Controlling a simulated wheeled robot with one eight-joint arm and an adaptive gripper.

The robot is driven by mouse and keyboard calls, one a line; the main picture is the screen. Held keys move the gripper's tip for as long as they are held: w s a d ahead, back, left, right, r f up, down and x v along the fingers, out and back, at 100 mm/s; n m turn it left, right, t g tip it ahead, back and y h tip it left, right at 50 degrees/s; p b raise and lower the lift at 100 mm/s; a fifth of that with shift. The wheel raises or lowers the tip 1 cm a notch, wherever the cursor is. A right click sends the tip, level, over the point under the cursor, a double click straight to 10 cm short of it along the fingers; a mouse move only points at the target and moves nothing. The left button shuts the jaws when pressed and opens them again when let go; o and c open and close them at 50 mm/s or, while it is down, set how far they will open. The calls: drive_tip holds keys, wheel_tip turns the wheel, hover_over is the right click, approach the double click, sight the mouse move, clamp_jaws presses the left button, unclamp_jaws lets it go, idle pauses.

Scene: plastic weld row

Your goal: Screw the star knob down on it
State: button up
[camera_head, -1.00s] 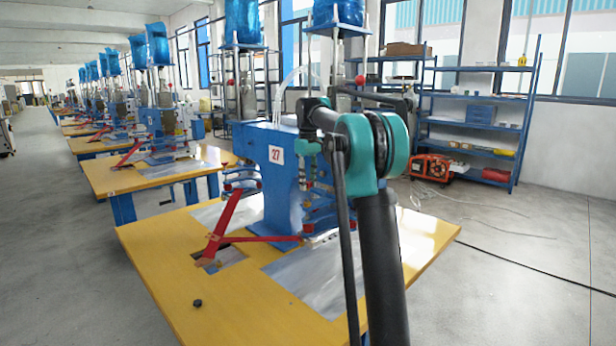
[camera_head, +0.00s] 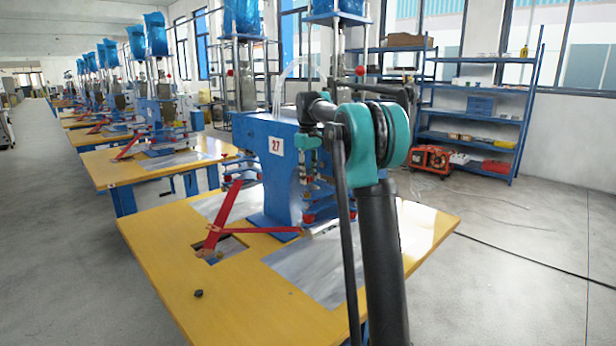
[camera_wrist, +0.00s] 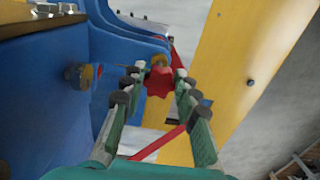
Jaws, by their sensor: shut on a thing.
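In the wrist view my gripper (camera_wrist: 159,70) has its two green fingers around a red star knob (camera_wrist: 158,83) and is shut on it. The knob is beside the blue welding machine body (camera_wrist: 45,90). What lies under the knob is hidden by the knob and fingers. In the head view the blue machine (camera_head: 255,170), marked 27, stands on the yellow table (camera_head: 180,245).
A red pedal lever (camera_head: 222,215) and bar lie by a cutout in the table. A small dark piece (camera_head: 198,293) lies near the front left edge. A grey sheet (camera_head: 310,268) covers the middle. Blue shelving (camera_head: 470,110) and an orange-red machine (camera_head: 430,158) stand behind.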

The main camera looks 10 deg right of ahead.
drive_tip(key=shift+f, duration=0.1)
idle(0.3)
drive_tip(key=shift+f, duration=0.6)
drive_tip(key=shift+f, duration=0.8)
idle(1.4)
drive_tip(key=m, duration=0.4)
drive_tip(key=shift+m, duration=0.4)
drive_tip(key=m, duration=0.4)
drive_tip(key=shift+w+a+m, duration=0.1)
drive_tip(key=shift+a+m, duration=0.05)
drive_tip(key=shift+m, duration=0.15)
drive_tip(key=m, duration=0.5)
drive_tip(key=shift+a, duration=0.1)
drive_tip(key=m, duration=0.5)
drive_tip(key=shift+a, duration=0.1)
